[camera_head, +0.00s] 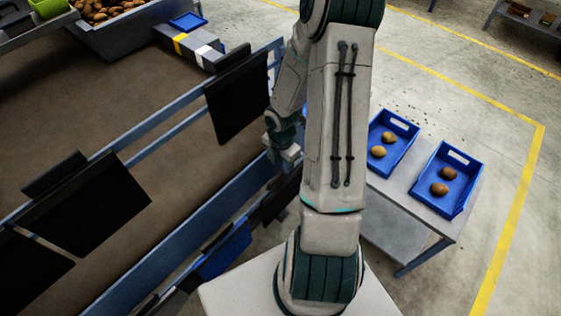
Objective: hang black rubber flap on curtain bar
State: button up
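Black rubber flaps hang over the blue curtain bar (165,112) that runs diagonally above the brown belt. One flap (238,100) is at the bar's far end, another (92,208) nearer, and a third (30,272) at the lower left. A bare stretch of bar lies between the far flap and the middle one. My gripper (284,160) points down beside the belt's blue side rail, right of the far flap. A dark flap-like piece (280,200) shows just below it, partly behind my arm. I cannot tell whether the gripper touches it or how its fingers stand.
A blue side rail (185,235) edges the belt, with dark and blue pieces (225,252) along its outer side. Blue trays (395,143) and (447,180) with potatoes stand on a grey table (405,205) at right. A potato bin (135,30) is at upper left. Open floor lies beyond.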

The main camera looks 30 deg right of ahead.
aim_at(281, 173)
jog(key=shift+f+b, duration=2.7)
jog(key=shift+f, duration=0.95)
grip_shut()
jog(key=shift+r+p, duration=2.2)
jog(key=s+d, duration=0.3)
jog(key=s, duration=0.6)
jog(key=shift+s+d+b, duration=0.2)
jog(key=shift+d+b, duration=0.05)
jog(key=shift+b, duration=0.15)
jog(key=shift+f, duration=0.1)
